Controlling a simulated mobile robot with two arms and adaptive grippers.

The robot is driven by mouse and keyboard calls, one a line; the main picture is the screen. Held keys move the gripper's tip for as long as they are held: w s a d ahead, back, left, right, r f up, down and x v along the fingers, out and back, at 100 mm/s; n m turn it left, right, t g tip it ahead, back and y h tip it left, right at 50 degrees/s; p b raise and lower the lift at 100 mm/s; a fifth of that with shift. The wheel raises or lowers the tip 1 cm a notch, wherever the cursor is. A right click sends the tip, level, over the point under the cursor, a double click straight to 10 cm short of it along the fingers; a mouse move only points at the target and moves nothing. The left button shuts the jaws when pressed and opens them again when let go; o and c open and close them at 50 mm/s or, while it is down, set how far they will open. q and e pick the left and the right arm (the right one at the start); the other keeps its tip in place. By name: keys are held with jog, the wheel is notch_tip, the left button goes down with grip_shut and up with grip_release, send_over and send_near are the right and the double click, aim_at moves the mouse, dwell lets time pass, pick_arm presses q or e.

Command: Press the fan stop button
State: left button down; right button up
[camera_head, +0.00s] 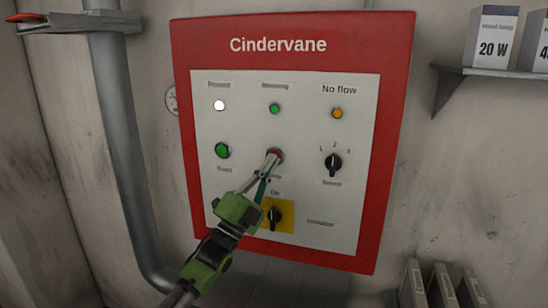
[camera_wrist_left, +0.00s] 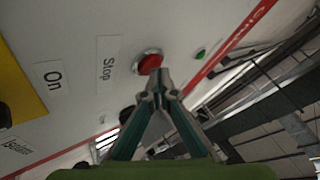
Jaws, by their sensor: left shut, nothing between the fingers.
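The red stop button (camera_head: 276,153) is in the middle of the white face of the control panel (camera_head: 300,227), which has a red frame. In the left wrist view the red button (camera_wrist_left: 149,63) has a pale ring and stands beside the label "Stop" (camera_wrist_left: 107,66). My left gripper (camera_head: 272,160) is shut and empty. Its fingertips overlap the lower part of the button in the head view and lie right next to it in the wrist view. I cannot tell whether they touch it. My right gripper is not in view.
A green start button (camera_head: 222,150) is left of the stop button and a black selector (camera_head: 333,163) right. A black isolator switch on a yellow plate (camera_head: 287,216) is below, partly behind my gripper. A shelf (camera_head: 490,72) with boxes is at upper right.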

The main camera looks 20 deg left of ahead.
pick_arm(q)
jog(key=shift+s, duration=0.55)
jog(key=s+p, duration=0.3)
jog(key=s, duration=0.2)
jog(key=shift+a, duration=0.1)
dwell(0.5)
